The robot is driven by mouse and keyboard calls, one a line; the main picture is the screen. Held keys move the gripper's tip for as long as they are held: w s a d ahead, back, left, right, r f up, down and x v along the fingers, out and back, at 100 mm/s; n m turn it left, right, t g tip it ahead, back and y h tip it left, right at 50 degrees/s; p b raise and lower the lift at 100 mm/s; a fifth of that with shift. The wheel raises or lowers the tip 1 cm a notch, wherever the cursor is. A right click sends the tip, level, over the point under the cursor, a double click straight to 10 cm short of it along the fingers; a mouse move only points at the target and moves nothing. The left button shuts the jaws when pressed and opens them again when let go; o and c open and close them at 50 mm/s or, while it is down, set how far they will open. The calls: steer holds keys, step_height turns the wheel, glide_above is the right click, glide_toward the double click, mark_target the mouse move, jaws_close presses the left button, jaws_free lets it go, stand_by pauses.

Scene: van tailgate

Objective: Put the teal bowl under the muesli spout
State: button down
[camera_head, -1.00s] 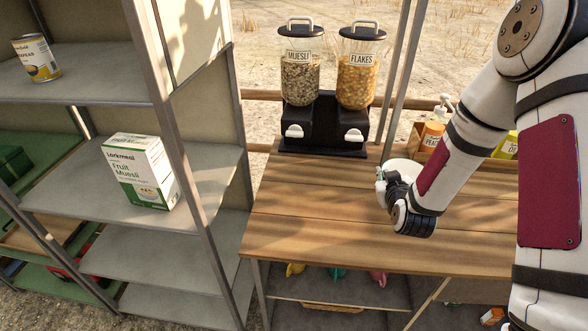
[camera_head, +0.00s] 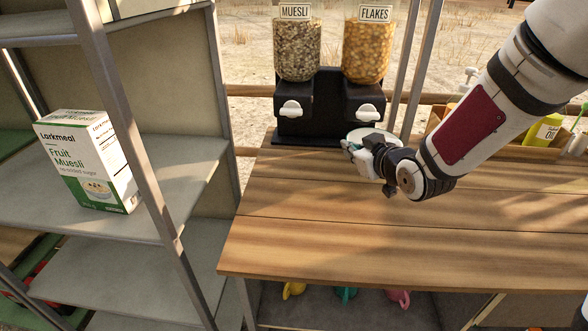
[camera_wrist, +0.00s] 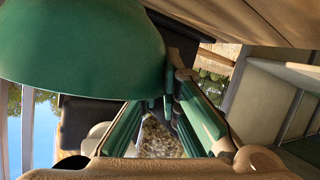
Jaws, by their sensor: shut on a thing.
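The teal bowl (camera_wrist: 85,45) fills the upper left of the wrist view. In the head view its pale inside (camera_head: 371,137) shows above my gripper, which hides most of the rest. My gripper (camera_head: 354,152) is shut on the bowl's edge; its green-padded fingers (camera_wrist: 160,125) also show in the wrist view. The muesli dispenser (camera_head: 298,45) stands at the back of the table, with a white spout knob (camera_head: 291,110). The bowl is right of that knob, just in front of the flakes side. Whether it touches the table I cannot tell.
The flakes dispenser (camera_head: 368,48) shares the black base (camera_head: 325,130). The wooden table (camera_head: 330,215) is clear in front. A shelf unit with a muesli box (camera_head: 88,160) stands left. A wooden box with bottles (camera_head: 530,145) stands at the back right.

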steer(key=w+a, duration=0.1)
steer(key=a, duration=0.5)
steer(key=w+a+f+n+y+b, duration=0.1)
steer(key=w+a, duration=0.1)
steer(key=a, duration=0.4)
steer(key=w+a+n+g+y, duration=0.1)
steer(key=a, duration=0.6)
steer(key=shift+w+f+b, duration=0.2)
steer(key=shift+w+b, duration=0.1)
steer(key=shift+w, duration=0.1)
steer(key=shift+f+b, duration=0.3)
steer(key=shift+f, duration=1.45)
steer(key=c, duration=1.8)
jaws_free()
steer(key=shift+f, duration=0.1)
